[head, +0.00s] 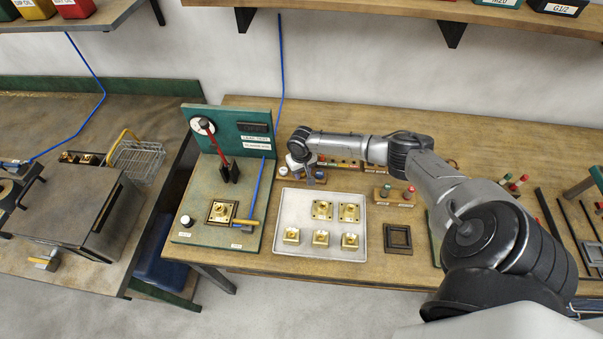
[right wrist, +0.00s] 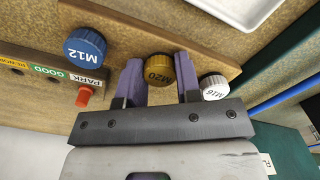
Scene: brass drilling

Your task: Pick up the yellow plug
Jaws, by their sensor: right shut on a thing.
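The yellow plug (right wrist: 159,69), marked M20, sits between the fingers of my right gripper (right wrist: 155,82) in the right wrist view, and the fingers are shut on it. It is level with its neighbours over a wooden rack (right wrist: 130,33); I cannot tell whether it is clear of the rack. A blue plug (right wrist: 85,47), marked M12, stands to its left and a white plug (right wrist: 214,87), marked M16, close to its right. In the head view my right gripper (head: 308,180) is at the rack behind the tray and hides the yellow plug. My left gripper is not in view.
A grey tray (head: 291,251) with several brass blocks lies in front. A green test stand (head: 188,217) with a red lever is to the left. A rack with red and green pegs (head: 392,196) and an empty square frame (head: 397,238) are to the right. A red peg (right wrist: 84,95) stands near my fingers.

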